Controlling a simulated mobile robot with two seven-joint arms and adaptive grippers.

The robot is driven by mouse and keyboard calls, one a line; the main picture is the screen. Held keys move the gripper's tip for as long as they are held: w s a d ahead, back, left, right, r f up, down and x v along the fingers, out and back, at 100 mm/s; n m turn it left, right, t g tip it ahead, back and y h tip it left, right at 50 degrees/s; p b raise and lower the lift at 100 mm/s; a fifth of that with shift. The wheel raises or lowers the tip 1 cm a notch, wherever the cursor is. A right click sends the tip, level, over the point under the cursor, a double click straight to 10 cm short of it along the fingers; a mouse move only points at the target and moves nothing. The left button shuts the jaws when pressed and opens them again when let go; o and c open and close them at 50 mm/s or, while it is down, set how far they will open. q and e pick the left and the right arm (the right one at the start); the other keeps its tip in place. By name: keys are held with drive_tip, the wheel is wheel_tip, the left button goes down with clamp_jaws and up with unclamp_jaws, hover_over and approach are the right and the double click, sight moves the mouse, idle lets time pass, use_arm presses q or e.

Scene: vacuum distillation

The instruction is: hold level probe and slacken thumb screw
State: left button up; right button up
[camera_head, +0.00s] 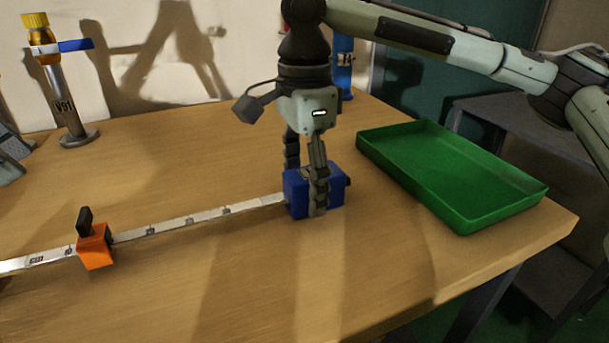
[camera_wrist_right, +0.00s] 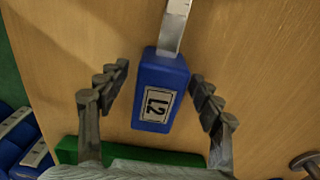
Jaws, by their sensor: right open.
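A blue block (camera_head: 331,196) sits on the table at the right end of a pale flat marked strip (camera_head: 165,230). In the wrist view the block (camera_wrist_right: 160,80) carries a white label reading L2. An orange slider (camera_head: 95,248) with an upright black knob (camera_head: 85,220) sits on the strip further left. My right gripper (camera_head: 306,195) points down with its fingers on either side of the blue block. In the wrist view this gripper (camera_wrist_right: 162,88) is open, with gaps between both fingers and the block.
A green tray (camera_head: 545,190) lies right of the block near the table edge. A blue cylinder (camera_head: 343,70) stands behind my right gripper. The front middle of the table is clear.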

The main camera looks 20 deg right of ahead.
sight(82, 215)
drive_tip(key=shift+c, duration=0.3)
clamp_jaws()
drive_tip(key=c, duration=0.7)
unclamp_jaws()
drive_tip(key=shift+c, duration=0.2)
clamp_jaws()
use_arm(q)
drive_tip(key=o, duration=0.3)
drive_tip(key=shift+a+r, duration=0.1)
drive_tip(key=shift+r, duration=0.05)
drive_tip(key=shift+o, duration=1)
drive_tip(key=shift+w+a+r+m, duration=0.15)
drive_tip(key=shift+r+m, duration=0.25)
drive_tip(key=shift+m, duration=0.1)
drive_tip(key=shift+m+h, duration=0.3)
drive_tip(key=shift+m, duration=0.2)
drive_tip(key=x, duration=1.1)
drive_tip(key=shift+a, duration=0.15)
